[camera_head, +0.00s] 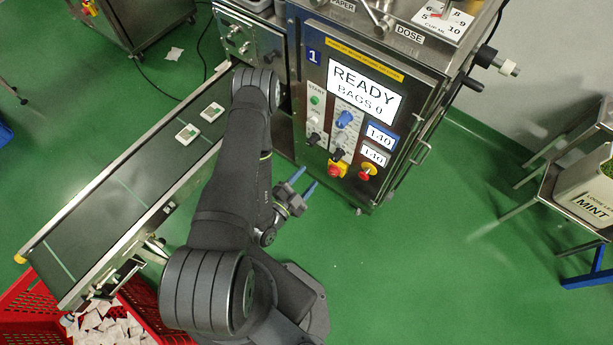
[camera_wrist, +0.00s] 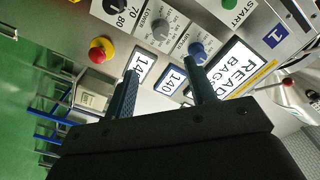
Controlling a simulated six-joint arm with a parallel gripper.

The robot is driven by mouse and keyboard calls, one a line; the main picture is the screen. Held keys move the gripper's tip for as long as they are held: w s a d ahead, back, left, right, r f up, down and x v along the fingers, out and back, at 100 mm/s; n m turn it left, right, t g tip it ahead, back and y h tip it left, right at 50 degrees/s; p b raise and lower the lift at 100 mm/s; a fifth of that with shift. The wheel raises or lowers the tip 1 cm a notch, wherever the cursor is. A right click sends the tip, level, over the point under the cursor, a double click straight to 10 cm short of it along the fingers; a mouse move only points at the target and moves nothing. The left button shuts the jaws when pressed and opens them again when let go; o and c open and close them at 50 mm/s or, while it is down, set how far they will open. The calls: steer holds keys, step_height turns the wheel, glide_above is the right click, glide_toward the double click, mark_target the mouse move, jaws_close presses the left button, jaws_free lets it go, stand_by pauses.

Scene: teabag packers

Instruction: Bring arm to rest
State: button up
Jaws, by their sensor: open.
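My gripper (camera_head: 304,184) is open and empty, its two blue fingers spread in front of the machine's lower front panel. In the wrist view my gripper (camera_wrist: 163,85) shows both fingers apart with nothing between them, facing the control panel. My arm is folded in the middle of the head view, beside the conveyor. The packing machine (camera_head: 390,185) shows a screen (camera_head: 364,92) reading READY, BAGS 0. Two smaller displays read 140. The screen also shows in the wrist view (camera_wrist: 240,75), sideways and partly covered by a finger.
A conveyor (camera_head: 95,205) with two teabags (camera_head: 187,134) runs along the left. A red crate (camera_head: 40,305) of white packets stands at its lower end. A MINT bin (camera_head: 590,195) sits on a stand at the right. Green floor is clear between the machine and stand.

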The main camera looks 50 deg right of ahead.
mark_target(336, 145)
steer(key=d, duration=1.7)
steer(key=shift+d, duration=0.25)
steer(key=shift+a, duration=0.1)
steer(key=shift+d, duration=0.25)
steer(key=shift+a+n, duration=0.15)
steer(key=shift+n, duration=0.25)
steer(key=n, duration=0.4)
steer(key=shift+s+n, duration=0.1)
steer(key=shift+n, duration=0.2)
steer(key=n, duration=0.6)
steer(key=shift+s+n, duration=0.1)
steer(key=shift+n, duration=0.2)
steer(key=shift+a, duration=0.9)
